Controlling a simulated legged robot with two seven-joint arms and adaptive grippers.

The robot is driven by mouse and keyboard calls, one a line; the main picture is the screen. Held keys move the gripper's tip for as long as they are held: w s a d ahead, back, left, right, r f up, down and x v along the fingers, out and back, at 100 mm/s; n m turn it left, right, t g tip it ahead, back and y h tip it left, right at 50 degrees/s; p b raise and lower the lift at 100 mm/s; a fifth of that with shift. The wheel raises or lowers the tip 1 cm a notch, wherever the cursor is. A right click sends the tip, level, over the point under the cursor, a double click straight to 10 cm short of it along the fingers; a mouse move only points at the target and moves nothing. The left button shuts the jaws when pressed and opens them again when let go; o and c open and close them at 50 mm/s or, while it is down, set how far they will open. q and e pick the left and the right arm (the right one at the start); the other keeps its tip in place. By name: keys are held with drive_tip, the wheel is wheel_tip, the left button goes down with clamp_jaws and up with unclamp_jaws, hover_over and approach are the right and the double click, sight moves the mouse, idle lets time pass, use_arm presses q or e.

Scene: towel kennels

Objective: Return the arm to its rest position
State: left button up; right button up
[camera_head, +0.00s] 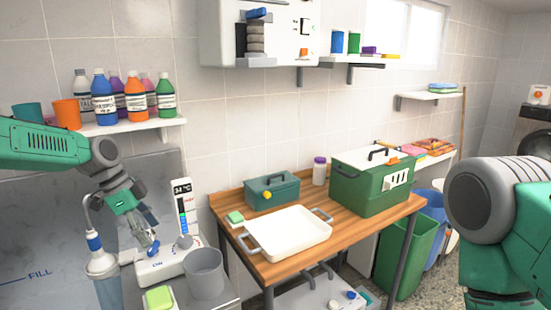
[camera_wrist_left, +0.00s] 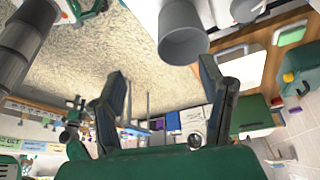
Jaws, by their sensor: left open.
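My left arm comes in from the left in the head view, and its gripper (camera_head: 148,238) points down beside the white device with the temperature display (camera_head: 184,205). In the left wrist view the fingers of this gripper (camera_wrist_left: 162,66) are spread wide, with nothing between them. I cannot tell whether the fingertips touch the device. My right arm shows at the right edge of the head view, and its gripper is outside the picture.
A grey cup (camera_head: 205,275) and a green-topped sponge (camera_head: 160,298) are near the left gripper. A shelf (camera_head: 130,126) with several bottles is above it. The wooden table (camera_head: 295,262) holds a white tray (camera_head: 290,234), a green toolbox (camera_head: 272,192) and a larger green box (camera_head: 370,185).

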use_arm(q)
drive_tip(key=s+d+f+n+b, duration=0.35)
drive_tip(key=s+f, duration=0.35)
drive_tip(key=f, duration=0.4)
drive_tip(key=s+d+f+n+y+b, duration=0.1)
drive_tip(key=s+d+f+n+b, duration=0.2)
drive_tip(key=s+f, duration=0.65)
drive_tip(key=s+d+f+n+b, duration=0.1)
drive_tip(key=s+d+f+b, duration=0.3)
drive_tip(key=f, duration=0.9)
drive_tip(key=s+a+f+n+y+b, duration=0.1)
drive_tip(key=s+a+f+n+b, duration=0.1)
drive_tip(key=s, duration=0.9)
drive_tip(key=s+a+f+n+y+b, duration=0.2)
drive_tip(key=s+a+f+n, duration=0.3)
drive_tip(key=s, duration=0.6)
drive_tip(key=shift+s+a+f+b, duration=0.25)
drive_tip(key=shift+a+f+b, duration=0.2)
drive_tip(key=shift+a+f, duration=0.2)
drive_tip(key=shift+w, duration=0.15)
